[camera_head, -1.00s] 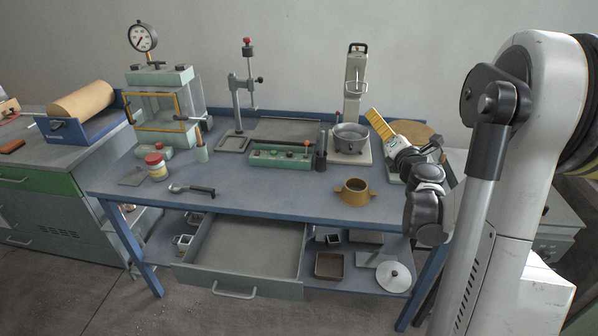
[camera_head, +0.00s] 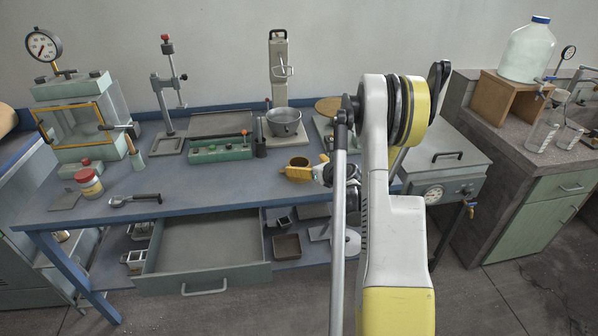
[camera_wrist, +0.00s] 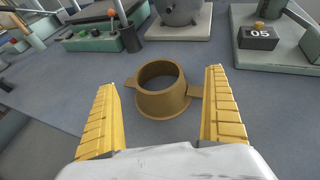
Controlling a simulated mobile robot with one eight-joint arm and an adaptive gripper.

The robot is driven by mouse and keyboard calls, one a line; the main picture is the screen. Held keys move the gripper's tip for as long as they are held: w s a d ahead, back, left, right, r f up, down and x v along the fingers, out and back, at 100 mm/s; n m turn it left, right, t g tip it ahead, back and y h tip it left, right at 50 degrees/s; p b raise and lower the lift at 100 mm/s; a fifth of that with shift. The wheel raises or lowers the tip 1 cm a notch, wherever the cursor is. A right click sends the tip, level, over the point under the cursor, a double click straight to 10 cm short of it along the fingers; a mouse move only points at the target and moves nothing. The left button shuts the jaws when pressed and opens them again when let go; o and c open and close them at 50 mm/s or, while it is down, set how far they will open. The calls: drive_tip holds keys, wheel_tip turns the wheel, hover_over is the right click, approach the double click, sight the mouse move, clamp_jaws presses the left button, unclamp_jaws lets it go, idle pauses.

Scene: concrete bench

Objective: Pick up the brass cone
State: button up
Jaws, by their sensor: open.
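Contact between the fingers and the cone cannot be told.
A metal pot (camera_head: 284,122) on a pale base stands behind the cone. An open drawer (camera_head: 205,272) juts out below the bench.

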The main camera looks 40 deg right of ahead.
sight(294, 161)
drive_tip(key=b+x, duration=0.1)
drive_tip(key=x, duration=0.3)
drive_tip(key=shift+w+a+f+b, duration=0.1)
drive_tip(key=shift+w+a+b, duration=0.15)
drive_tip(key=shift+b, duration=0.1)
drive_tip(key=shift+s, duration=0.1)
drive_tip(key=shift+c, duration=0.7)
drive_tip(key=c, duration=1.3)
drive_tip(key=shift+c, duration=0.2)
